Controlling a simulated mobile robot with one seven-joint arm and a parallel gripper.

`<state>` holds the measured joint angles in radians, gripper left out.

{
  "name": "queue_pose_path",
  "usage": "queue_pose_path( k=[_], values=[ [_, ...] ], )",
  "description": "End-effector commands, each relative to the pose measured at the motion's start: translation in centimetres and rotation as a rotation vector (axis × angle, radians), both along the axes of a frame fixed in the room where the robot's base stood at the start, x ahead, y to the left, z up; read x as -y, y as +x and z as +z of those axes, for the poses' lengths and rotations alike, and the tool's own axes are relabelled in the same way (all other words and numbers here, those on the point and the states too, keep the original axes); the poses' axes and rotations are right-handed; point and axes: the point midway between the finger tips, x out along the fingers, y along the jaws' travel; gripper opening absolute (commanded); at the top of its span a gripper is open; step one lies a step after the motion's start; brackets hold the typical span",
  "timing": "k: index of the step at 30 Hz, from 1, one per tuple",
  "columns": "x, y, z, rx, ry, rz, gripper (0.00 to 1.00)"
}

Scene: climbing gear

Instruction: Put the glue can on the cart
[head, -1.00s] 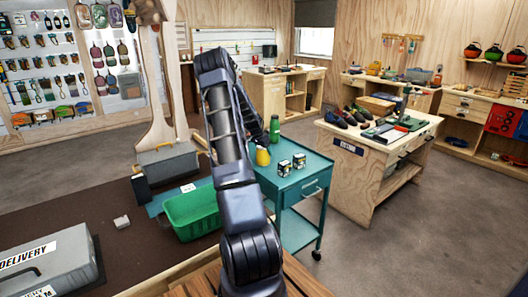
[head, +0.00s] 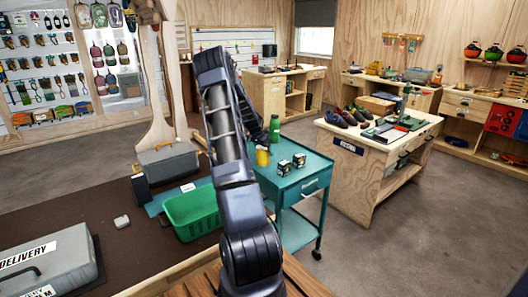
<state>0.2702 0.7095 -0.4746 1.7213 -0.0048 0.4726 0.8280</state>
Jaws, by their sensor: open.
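The teal cart (head: 312,187) stands right of my arm, with a drawer at its front and a lower shelf. I cannot tell for certain which thing is the glue can, as no label is readable. On the cart top are a yellow container (head: 262,157), partly beside my arm, a green bottle (head: 274,129) and two small dark cans with pale labels, one nearer (head: 284,168) and one farther right (head: 299,160). My arm rises through the middle of the view and bends away at the top. Its gripper does not show; it is out of sight behind the arm.
A dark-topped bench (head: 150,245) at the left holds a green bin (head: 190,214), a grey toolbox (head: 168,160), a small grey block (head: 121,221) and a grey delivery case (head: 50,265). A wooden workbench (head: 350,168) stands right of the cart. Floor is clear at the right front.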

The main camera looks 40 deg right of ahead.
Motion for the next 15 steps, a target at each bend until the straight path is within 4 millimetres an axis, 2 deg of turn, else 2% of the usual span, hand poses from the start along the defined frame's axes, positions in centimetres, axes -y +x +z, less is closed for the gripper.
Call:
queue_pose_path(
  k=[15],
  values=[
    [-3.8,-0.5,8.4,0.001,0.000,0.002,0.94]
  ],
)
